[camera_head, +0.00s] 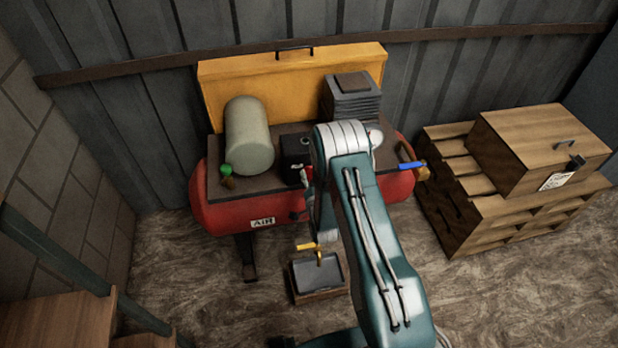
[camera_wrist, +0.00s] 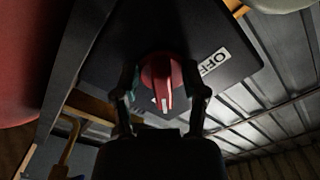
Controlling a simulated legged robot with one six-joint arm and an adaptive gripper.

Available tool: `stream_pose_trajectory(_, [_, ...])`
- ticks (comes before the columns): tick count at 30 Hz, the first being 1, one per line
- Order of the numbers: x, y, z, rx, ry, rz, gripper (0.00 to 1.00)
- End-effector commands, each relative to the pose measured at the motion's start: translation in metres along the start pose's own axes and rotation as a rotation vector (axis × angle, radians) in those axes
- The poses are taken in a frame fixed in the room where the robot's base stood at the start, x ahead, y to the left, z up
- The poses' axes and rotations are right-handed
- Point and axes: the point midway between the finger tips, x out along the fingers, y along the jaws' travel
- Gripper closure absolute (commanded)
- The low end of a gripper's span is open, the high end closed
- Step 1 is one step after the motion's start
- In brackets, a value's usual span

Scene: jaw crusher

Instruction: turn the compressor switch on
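The compressor (camera_head: 225,208) is a red tank marked AIR with a dark top plate, left of centre in the head view. A black box (camera_head: 293,149) stands on it, partly behind my arm. In the wrist view the switch is a red rotary knob (camera_wrist: 158,72) with a white mark, on a black panel (camera_wrist: 120,62). An OFF label (camera_wrist: 213,62) is beside the knob. My gripper (camera_wrist: 160,88) is open, with one finger on each side of the knob; whether they touch it I cannot tell. My arm mostly hides the gripper in the head view.
A grey-green cylinder (camera_head: 248,137) and a finned block (camera_head: 352,98) stand on the compressor before a yellow panel (camera_head: 235,80). A yellow-handled valve (camera_head: 309,246) is above a tray (camera_head: 297,292). Pallets (camera_head: 455,205) with a wooden box (camera_head: 530,150) are at right.

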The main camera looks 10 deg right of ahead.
Motion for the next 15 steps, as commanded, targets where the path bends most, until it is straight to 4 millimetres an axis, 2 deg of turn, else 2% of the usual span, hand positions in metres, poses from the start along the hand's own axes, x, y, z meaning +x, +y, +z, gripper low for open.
stream_pose_trajectory(8, [-0.002, -0.001, -0.001, -0.001, 0.003, -0.003, 0.43])
stream_pose_trajectory(11, [-0.011, -0.001, -0.001, -0.001, 0.002, -0.001, 0.43])
stream_pose_trajectory(15, [-0.038, 0.000, 0.000, -0.001, 0.000, 0.001, 0.43])
